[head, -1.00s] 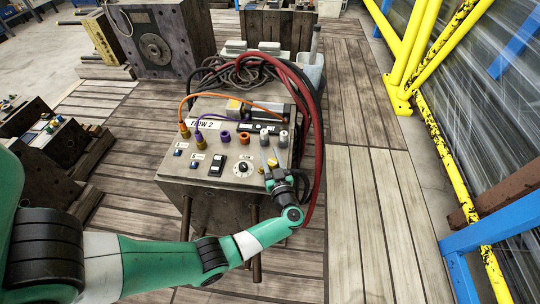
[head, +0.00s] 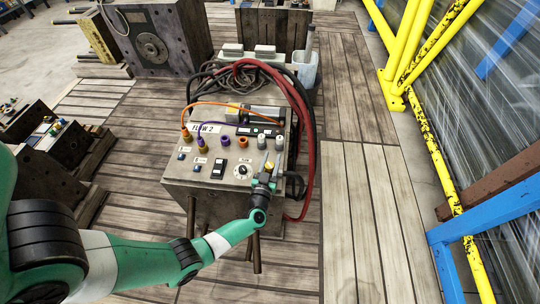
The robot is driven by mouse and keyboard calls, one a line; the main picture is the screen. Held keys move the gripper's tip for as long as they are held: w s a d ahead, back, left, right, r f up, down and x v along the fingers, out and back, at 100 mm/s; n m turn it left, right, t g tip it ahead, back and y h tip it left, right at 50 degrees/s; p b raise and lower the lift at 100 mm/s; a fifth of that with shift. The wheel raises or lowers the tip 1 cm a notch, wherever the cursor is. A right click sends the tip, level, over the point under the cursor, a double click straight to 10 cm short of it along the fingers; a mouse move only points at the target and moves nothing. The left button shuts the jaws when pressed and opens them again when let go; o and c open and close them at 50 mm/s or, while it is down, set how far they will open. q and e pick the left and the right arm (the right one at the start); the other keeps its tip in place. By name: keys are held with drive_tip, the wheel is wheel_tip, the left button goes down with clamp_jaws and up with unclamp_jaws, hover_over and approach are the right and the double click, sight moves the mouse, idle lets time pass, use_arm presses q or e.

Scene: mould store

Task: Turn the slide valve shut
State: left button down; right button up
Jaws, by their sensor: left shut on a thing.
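The control box (head: 215,172) labelled FLOW 2 stands in the middle of the head view, its sloping top facing me. My left gripper (head: 267,172) is at the right front corner of this top. It is shut on a small part with a yellow end (head: 269,166), which I take to be the slide valve; the fingers hide most of it, and its angle cannot be told. My right gripper is not in view.
The top carries a dial (head: 242,171), a black switch (head: 217,168) and coloured connectors with orange and purple cables. Red hoses (head: 309,130) loop down close to the right of my gripper. Wooden floor lies free at right, before a yellow rail (head: 437,150).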

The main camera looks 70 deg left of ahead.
use_arm(q)
drive_tip(key=shift+w+d+m+t+h, duration=0.1)
drive_tip(key=shift+w+m+t+h, duration=0.05)
drive_tip(key=shift+m+t+h, duration=0.65)
drive_tip(key=shift+c, duration=2.2)
unclamp_jaws()
drive_tip(key=shift+d, duration=0.25)
drive_tip(key=p+v, duration=0.4)
drive_tip(key=v, duration=0.6)
drive_tip(key=shift+s+p, duration=0.25)
drive_tip(key=shift+p, duration=0.05)
drive_tip(key=shift+s+d+f, duration=0.15)
drive_tip(key=shift+s+d, duration=0.15)
drive_tip(key=shift+s, duration=0.05)
